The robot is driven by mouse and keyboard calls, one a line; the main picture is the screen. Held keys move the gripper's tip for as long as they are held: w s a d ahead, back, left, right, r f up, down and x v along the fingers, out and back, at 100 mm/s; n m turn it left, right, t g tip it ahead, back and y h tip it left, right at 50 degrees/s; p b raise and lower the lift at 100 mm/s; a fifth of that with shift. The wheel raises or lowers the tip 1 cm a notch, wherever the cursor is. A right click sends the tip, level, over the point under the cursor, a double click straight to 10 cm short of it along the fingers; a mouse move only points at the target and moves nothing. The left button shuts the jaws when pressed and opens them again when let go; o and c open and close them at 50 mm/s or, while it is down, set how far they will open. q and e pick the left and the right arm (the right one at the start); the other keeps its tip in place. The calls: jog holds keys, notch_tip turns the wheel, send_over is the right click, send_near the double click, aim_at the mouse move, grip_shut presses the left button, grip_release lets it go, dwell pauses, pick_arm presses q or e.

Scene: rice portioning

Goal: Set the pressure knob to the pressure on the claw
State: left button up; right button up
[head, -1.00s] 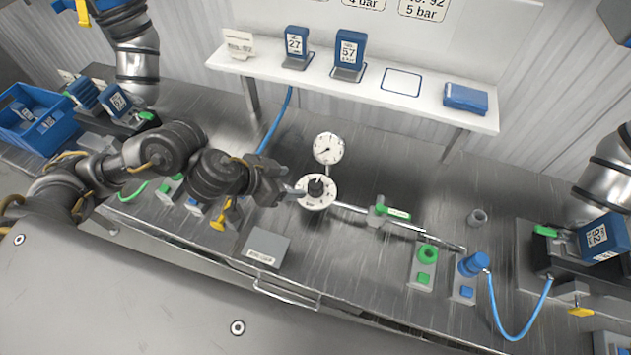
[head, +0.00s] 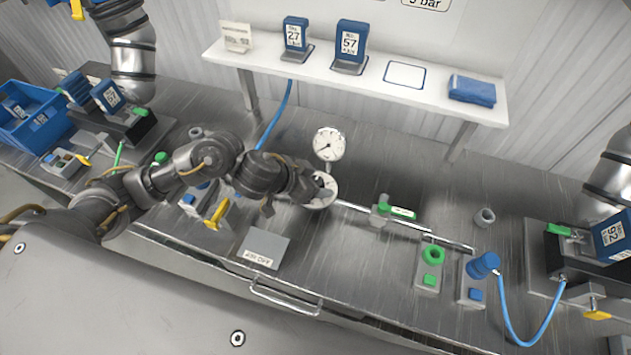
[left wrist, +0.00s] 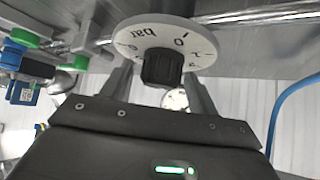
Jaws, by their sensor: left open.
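The pressure knob is a dark grip in the middle of a white dial (head: 329,193); in the head view my left gripper (head: 311,187) covers most of it. In the left wrist view the dark knob (left wrist: 162,68) stands in front of the dial (left wrist: 150,31), which is marked "0" and "bar". My left gripper is open, with one finger on each side of the knob; I cannot tell whether they touch it. A round white gauge (head: 328,144) stands behind the dial. A blue block marked 92 (head: 613,237) sits in the right-hand station. My right gripper is out of view.
A pipe runs right from the dial to a green-handled valve (head: 383,209). A white shelf (head: 340,83) behind holds blue blocks marked 27 (head: 295,33) and 57 (head: 350,42). A grey box (head: 264,248) lies in front. A wall sign above reads "5 bar" (head: 427,4).

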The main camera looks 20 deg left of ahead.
pick_arm(q)
jog(key=c, duration=1)
jog(key=shift+o, duration=0.2)
jog(key=shift+r+m, duration=0.1)
jog(key=shift+m, duration=0.2)
